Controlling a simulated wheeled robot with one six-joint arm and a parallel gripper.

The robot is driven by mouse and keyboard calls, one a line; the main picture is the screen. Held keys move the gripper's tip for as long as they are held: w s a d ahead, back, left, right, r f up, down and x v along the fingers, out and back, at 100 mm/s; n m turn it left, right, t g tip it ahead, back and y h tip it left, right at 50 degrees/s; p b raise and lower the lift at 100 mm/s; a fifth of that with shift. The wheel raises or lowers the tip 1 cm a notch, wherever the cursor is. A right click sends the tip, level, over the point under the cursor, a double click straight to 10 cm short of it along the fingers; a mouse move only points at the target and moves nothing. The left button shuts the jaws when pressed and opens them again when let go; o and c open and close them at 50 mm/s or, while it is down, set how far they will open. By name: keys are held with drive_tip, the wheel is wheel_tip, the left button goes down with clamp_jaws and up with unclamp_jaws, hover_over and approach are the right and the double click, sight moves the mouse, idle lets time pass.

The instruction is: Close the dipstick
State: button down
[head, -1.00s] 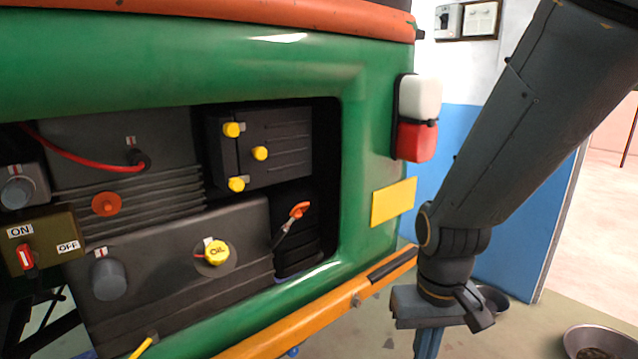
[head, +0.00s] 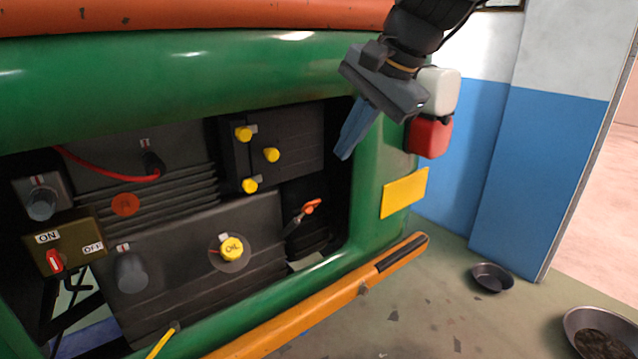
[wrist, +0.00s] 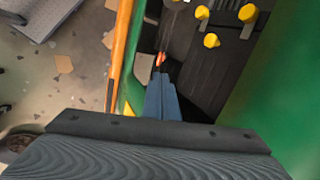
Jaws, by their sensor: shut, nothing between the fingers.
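An orange-handled stick (head: 310,207), which looks like the dipstick, slants up out of the dark recess at the right of the engine bay. Its handle stands clear of the engine at the upper right end; its lower end is hard to make out. It also shows in the wrist view (wrist: 159,60), just beyond my fingertips. My gripper (head: 346,152) is shut and empty, its blue fingers together and pointing down at the right edge of the bay opening. It is above and to the right of the orange handle, apart from it. In the wrist view my gripper (wrist: 161,82) points toward the handle.
The green body (head: 378,205) frames the bay, with an orange bumper bar (head: 320,304) below. The yellow OIL cap (head: 232,248) sits left of the stick; several yellow caps (head: 271,155) are above. A yellow-ended rod (head: 163,341) shows at lower left. A red-white lamp (head: 430,135) is near my wrist.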

drive_tip(key=p, duration=0.2)
approach(308, 207)
drive_tip(key=w+f, duration=0.2)
drive_tip(key=f, duration=0.1)
drive_tip(key=w+f, duration=0.1)
drive_tip(key=shift+a+f, duration=0.35)
drive_tip(key=b+x, duration=0.1)
drive_tip(key=x, duration=0.1)
drive_tip(key=w+b+x, duration=0.1)
drive_tip(key=x, duration=0.2)
drive_tip(key=b+x, duration=0.1)
drive_tip(key=x, duration=0.1)
drive_tip(key=shift+w+a+r, duration=0.15)
drive_tip(key=shift+w, duration=0.1)
drive_tip(key=shift+s, duration=0.1)
